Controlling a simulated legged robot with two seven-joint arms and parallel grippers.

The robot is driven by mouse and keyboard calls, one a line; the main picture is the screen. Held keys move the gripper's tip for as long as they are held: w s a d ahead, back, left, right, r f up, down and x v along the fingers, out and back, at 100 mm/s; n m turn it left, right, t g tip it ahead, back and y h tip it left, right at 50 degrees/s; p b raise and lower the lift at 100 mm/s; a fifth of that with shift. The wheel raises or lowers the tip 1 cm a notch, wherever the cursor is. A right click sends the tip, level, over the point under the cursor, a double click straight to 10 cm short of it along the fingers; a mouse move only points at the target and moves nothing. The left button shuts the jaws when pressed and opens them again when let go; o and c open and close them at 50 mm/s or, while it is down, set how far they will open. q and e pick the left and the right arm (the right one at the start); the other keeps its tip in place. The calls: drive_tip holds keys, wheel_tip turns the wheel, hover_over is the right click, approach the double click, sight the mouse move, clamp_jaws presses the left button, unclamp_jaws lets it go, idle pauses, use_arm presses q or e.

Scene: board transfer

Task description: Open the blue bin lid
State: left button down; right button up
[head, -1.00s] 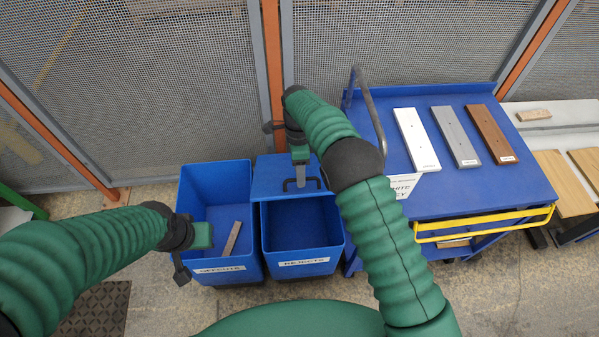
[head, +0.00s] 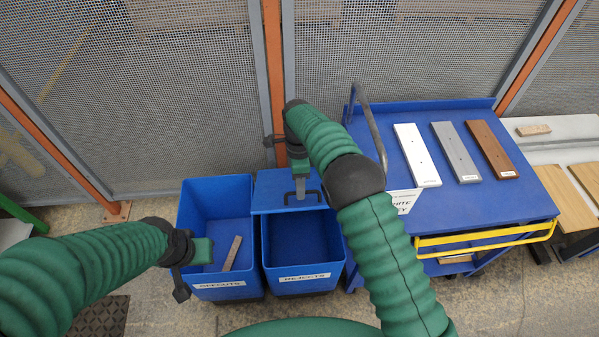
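Two blue bins stand side by side on the floor. The bin labelled REJECTS (head: 304,277) has a blue lid (head: 270,192) with a black handle (head: 318,196). The lid lies toward the back, and the front of the bin is uncovered. My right gripper (head: 300,188) reaches down at the lid's handle; I cannot tell whether its fingers are shut on it. The bin labelled OFFCUTS (head: 217,287) is open and holds a wooden offcut (head: 232,253). My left gripper (head: 208,251) is over its front left part; its fingers are not clear.
A blue cart (head: 455,209) at right carries a white board (head: 417,155), a grey board (head: 456,151) and a brown board (head: 492,149). It has a yellow handle (head: 485,240) and a grey rail (head: 370,125). A mesh fence (head: 180,90) stands close behind the bins.

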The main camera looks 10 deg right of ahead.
drive_tip(key=w+r+p, duration=0.3)
drive_tip(key=r+p, duration=0.1)
drive_tip(key=r, duration=1.2)
drive_tip(key=shift+w, duration=0.15)
